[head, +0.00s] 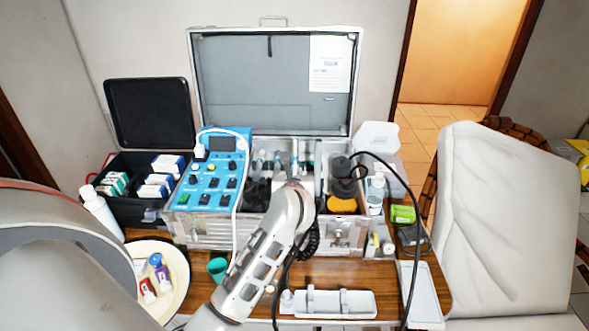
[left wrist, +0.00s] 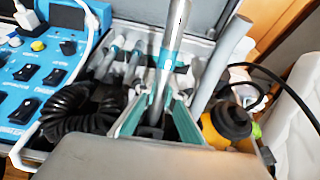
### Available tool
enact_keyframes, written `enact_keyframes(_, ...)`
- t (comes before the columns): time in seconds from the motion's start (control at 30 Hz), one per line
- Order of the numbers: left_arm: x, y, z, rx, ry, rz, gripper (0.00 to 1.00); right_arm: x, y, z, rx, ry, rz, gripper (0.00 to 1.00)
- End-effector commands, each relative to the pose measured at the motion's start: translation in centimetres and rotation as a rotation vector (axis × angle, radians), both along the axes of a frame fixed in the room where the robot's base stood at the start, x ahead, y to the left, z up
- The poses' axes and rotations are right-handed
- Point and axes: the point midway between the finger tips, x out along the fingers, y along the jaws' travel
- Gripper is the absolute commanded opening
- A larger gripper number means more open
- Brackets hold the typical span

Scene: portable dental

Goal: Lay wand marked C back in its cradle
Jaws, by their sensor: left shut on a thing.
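My left gripper (head: 293,178) reaches over the open metal case (head: 340,232) from the front. In the left wrist view the teal-edged fingers of this gripper (left wrist: 156,105) are shut on a slim silver wand (left wrist: 174,45), which stands nearly upright between them. I cannot read a letter on it. Behind it, several teal-and-white wands (left wrist: 120,62) sit in a row inside the case. A white tray with two raised supports (head: 326,304) lies empty at the table front; I cannot tell whether it is the cradle. My right gripper is not in view.
A blue control panel (head: 213,174) stands left of the gripper, with a black coiled hose (left wrist: 75,115) beside it. A black cable (head: 411,235) loops down the right side. A round tray (head: 177,263) holds small bottles.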

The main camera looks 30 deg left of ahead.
Motion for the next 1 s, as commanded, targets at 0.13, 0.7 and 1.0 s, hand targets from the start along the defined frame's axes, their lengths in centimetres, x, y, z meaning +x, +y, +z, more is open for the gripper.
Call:
enact_keyframes(0.13, 0.3, 0.2, 1.2, 0.001, -0.002, 0.0, 0.0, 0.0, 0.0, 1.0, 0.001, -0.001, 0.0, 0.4)
enact_keyframes(0.7, 1.4, 0.9, 4.4, 0.001, -0.003, 0.0, 0.0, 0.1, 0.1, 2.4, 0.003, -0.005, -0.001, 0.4)
enact_keyframes(1.0, 2.0, 1.2, 6.2, 0.001, -0.003, 0.0, 0.0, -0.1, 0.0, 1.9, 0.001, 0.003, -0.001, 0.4)
